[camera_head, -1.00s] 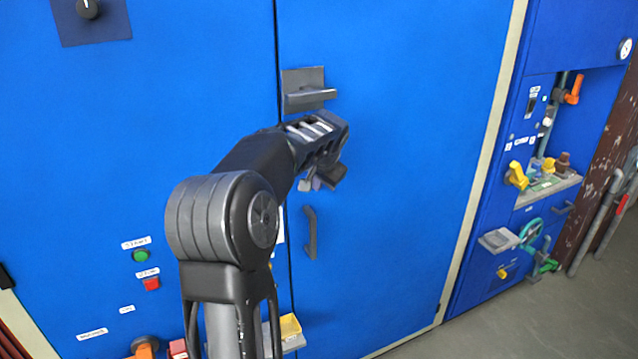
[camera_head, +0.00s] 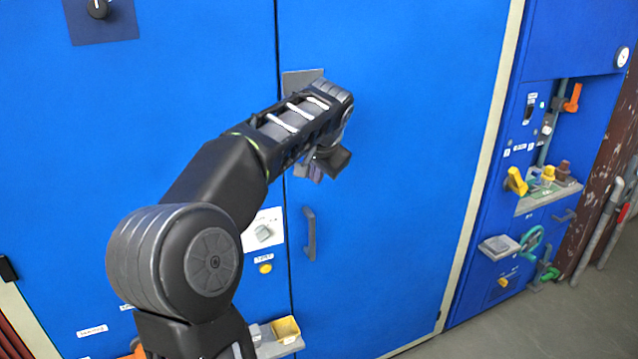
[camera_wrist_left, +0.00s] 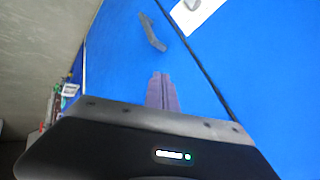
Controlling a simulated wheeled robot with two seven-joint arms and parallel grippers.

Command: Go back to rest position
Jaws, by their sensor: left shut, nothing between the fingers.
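My left gripper (camera_head: 314,172) is in front of the blue cabinet, near the seam between its two panels. Its fingers are together with nothing between them, as the left wrist view (camera_wrist_left: 161,92) also shows. The grey door handle (camera_head: 309,234) is below the gripper, apart from it; it also shows in the left wrist view (camera_wrist_left: 153,33). A grey bracket (camera_head: 300,82) on the door is partly hidden behind my left forearm. My right gripper is in neither view.
A black knob (camera_head: 98,9) is at the upper left. A yellow bin (camera_head: 286,328) sits on a small shelf at the bottom. On the right, a control recess holds a yellow valve handle (camera_head: 516,181) and a green wheel (camera_head: 531,240). Floor (camera_head: 520,315) is clear at lower right.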

